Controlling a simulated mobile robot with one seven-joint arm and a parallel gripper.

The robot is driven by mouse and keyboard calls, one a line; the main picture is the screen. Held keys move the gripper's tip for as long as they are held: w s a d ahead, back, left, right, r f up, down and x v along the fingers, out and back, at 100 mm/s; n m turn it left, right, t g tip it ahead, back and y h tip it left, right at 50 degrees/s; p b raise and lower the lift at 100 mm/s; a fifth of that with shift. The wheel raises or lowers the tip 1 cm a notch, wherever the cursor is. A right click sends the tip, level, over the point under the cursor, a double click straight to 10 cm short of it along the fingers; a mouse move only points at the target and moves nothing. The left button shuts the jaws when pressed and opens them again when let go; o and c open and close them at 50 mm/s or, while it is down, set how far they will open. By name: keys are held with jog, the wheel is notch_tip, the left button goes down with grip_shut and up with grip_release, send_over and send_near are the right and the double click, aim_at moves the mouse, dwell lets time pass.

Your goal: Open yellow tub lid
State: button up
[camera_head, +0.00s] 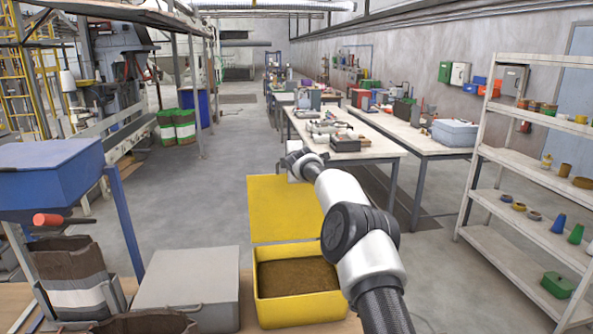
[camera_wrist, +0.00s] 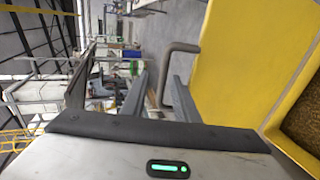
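The yellow tub (camera_head: 292,312) stands on a bench at the bottom middle of the head view, filled with brown material. Its yellow lid (camera_head: 283,210) is swung open and stands up behind the tub. In the wrist view the lid (camera_wrist: 222,70) fills the right side, with the tub's rim (camera_wrist: 296,150) at the lower right. A grey handle (camera_wrist: 182,47) sticks out from the lid. My gripper (camera_wrist: 158,78) has its two fingers apart, with the handle's bar between or just beyond them; contact cannot be told. In the head view my gripper (camera_head: 298,158) is by the lid's upper right.
A grey box (camera_head: 190,285) stands left of the tub, beside open sacks (camera_head: 75,275). A blue hopper (camera_head: 50,175) is at the left. Shelving (camera_head: 520,215) stands at the right. Work tables (camera_head: 345,150) lie beyond the lid, with open floor to their left.

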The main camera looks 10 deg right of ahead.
jog(key=b+v, duration=0.6)
jog(key=v, duration=1)
jog(key=shift+d+b, duration=0.3)
jog(key=shift+b, duration=0.1)
jog(key=shift+f, duration=0.1)
jog(key=s+d+r+m+g+h+p, duration=0.1)
jog(key=s+d+r+m+g+p, duration=0.3)
jog(key=s, duration=0.9)
jog(key=s+d+m+h+b, duration=0.15)
jog(key=s+m, duration=0.55)
jog(key=s, duration=0.7)
jog(key=s+a+f+m+g+y+p, duration=0.1)
jog(key=s+f+m+g, duration=0.1)
jog(key=s, duration=1.1)
jog(key=s+a+f+m+g+y+p, duration=0.1)
jog(key=s+f+m, duration=0.4)
jog(key=s, duration=0.7)
notch_tip(320, 180, down, 2)
jog(key=shift+s+a+f+g+p, duration=0.15)
jog(key=shift+s+a+g+p, duration=0.25)
jog(key=shift+g+p, duration=0.35)
